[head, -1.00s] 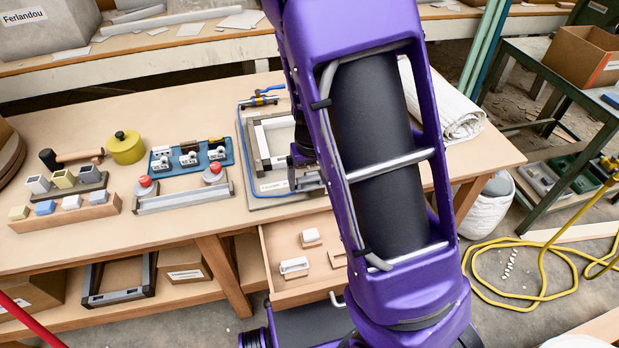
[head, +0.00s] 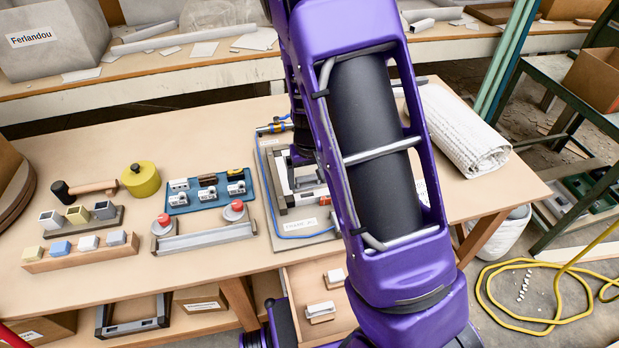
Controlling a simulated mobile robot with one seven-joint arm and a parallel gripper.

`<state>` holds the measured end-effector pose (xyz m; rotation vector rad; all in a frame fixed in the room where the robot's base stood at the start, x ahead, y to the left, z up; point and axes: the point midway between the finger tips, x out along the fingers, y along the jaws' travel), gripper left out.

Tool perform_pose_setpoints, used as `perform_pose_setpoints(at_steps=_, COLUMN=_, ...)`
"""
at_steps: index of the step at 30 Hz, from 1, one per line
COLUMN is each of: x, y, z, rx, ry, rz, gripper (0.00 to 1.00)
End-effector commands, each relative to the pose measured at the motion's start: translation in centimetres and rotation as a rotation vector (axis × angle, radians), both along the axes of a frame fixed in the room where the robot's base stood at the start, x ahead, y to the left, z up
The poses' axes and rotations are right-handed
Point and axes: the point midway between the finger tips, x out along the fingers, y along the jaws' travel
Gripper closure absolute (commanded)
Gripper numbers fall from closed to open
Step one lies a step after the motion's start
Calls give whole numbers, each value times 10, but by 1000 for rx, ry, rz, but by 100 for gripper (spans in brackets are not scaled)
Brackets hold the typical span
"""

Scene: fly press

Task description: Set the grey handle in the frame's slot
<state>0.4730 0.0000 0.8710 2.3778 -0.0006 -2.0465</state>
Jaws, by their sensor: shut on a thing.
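The frame (head: 273,178) lies on a grey board (head: 265,208) at the table's right side, with dark and pale bars. Much of it is hidden behind my purple arm. My gripper (head: 307,180) reaches down over the frame's inner area, and only its left side shows past my arm. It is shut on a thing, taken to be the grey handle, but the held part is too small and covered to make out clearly. I cannot tell whether the handle touches the slot, which is also hidden.
Left of the board stand a grey rail with red buttons (head: 205,238), a blue tray of small parts (head: 208,190), a yellow-green pot (head: 141,180) and a mallet (head: 85,189). A rolled white cloth (head: 455,130) lies at right. An open drawer (head: 300,285) juts out in front.

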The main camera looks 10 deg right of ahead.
Motion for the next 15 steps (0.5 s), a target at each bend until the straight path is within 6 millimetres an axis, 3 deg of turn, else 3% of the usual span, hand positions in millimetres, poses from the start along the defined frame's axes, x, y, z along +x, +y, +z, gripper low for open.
perform_pose_setpoints(at_steps=5, x=7, y=0, z=3, rx=4, ry=0, rz=-4, gripper=60)
perform_pose_setpoints(at_steps=15, x=7, y=0, z=-15, rx=4, ry=0, rz=-2, gripper=60)
